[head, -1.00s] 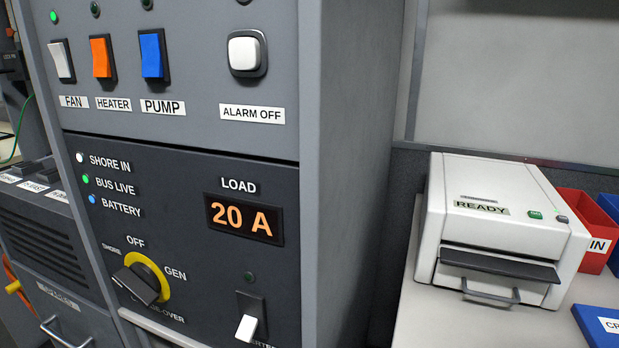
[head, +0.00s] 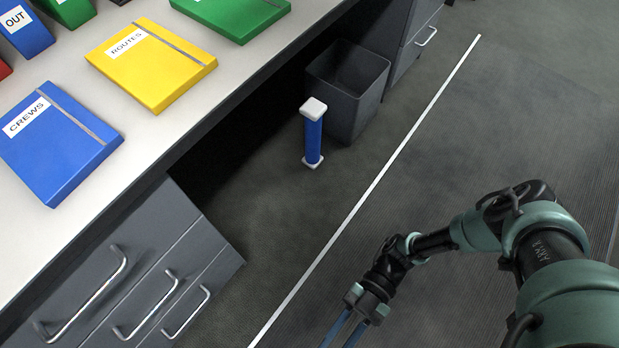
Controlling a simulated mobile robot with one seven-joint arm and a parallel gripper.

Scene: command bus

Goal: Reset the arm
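My arm shows at the lower right of the head view, reaching forward and bent downward over the dark floor. My gripper (head: 340,338) is at the bottom edge of the view, with two blue fingers pointing down. The finger tips are cut off by the frame, and I cannot see whether they hold anything. The gripper is apart from the desk and from the objects on the floor.
A desk (head: 75,200) with drawers (head: 150,285) stands at left. It carries a blue CREWS binder (head: 58,150), a yellow ROUTES binder (head: 150,65) and a green binder (head: 232,12). A grey bin (head: 345,90) and a blue post with white ends (head: 313,140) stand on the floor. Floor at right is clear.

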